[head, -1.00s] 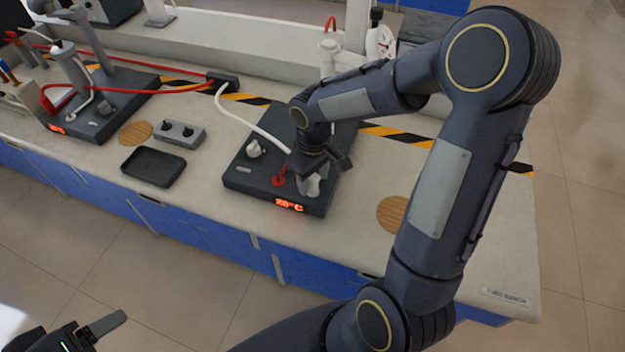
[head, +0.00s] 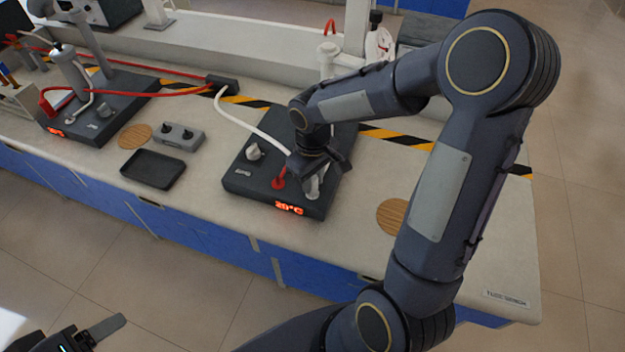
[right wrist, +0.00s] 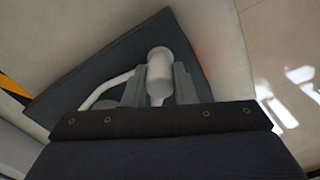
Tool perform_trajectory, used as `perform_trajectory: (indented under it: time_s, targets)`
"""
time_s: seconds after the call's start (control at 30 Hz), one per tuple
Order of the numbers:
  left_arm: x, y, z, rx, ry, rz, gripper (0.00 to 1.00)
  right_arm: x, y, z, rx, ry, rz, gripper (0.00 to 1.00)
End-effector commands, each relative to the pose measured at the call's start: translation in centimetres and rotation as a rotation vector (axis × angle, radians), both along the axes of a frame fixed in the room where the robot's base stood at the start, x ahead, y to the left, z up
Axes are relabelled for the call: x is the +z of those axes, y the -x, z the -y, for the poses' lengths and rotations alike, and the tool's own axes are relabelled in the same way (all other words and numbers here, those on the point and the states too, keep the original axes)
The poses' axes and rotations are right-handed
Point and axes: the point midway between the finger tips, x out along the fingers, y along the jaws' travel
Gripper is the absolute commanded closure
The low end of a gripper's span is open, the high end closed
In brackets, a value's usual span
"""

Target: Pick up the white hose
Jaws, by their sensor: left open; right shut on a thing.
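The white hose (head: 245,122) arcs from a black block (head: 222,84) at the back of the bench down to my right gripper (head: 314,178). My right gripper is over the front right part of a dark hotplate (head: 245,178). In the right wrist view the gripper (right wrist: 160,90) is shut around a pale cylindrical end, and the hose (right wrist: 105,88) curves away to the left. The join between hose and end is partly hidden by the fingers. My left gripper (head: 90,338) is open and empty at the bottom left, away from the bench.
The hotplate has a lit red display (head: 288,208) and a small red part (head: 279,182) near the gripper. Another hotplate (head: 100,115) with red hoses stands left.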

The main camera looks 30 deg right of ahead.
Motion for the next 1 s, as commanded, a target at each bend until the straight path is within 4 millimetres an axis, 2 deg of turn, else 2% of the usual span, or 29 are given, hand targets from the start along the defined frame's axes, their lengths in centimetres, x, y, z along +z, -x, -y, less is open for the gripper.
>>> perform_trajectory:
  time_s: [0.2, 0.27, 0.5, 0.7, 0.8, 1.0]
  targets:
    - [0.2, 0.0, 0.0, 0.000, 0.000, 0.000, 0.31, 3.0, -0.1, -0.1, 0.001, -0.001, 0.007, 0.99]
    - [0.0, 0.0, 0.0, 0.000, 0.000, 0.000, 0.31, 3.9, -0.6, -1.1, 0.005, -0.002, 0.008, 0.99]
    - [-0.3, 0.0, 0.0, 0.000, 0.000, 0.000, 0.31, 9.0, -2.3, -5.5, 0.008, -0.003, 0.006, 0.99]
    - [-0.7, 0.0, 0.0, 0.000, 0.000, 0.000, 0.31, 10.9, -4.0, -9.9, 0.007, -0.002, 0.003, 0.99]
    - [-0.7, 0.0, 0.0, 0.000, 0.000, 0.000, 0.31, 11.6, -4.6, -11.3, 0.005, -0.001, 0.002, 0.99]
    - [-0.6, 0.0, 0.0, 0.000, 0.000, 0.000, 0.31, 12.6, -5.3, -12.8, 0.002, -0.001, 0.001, 0.99]
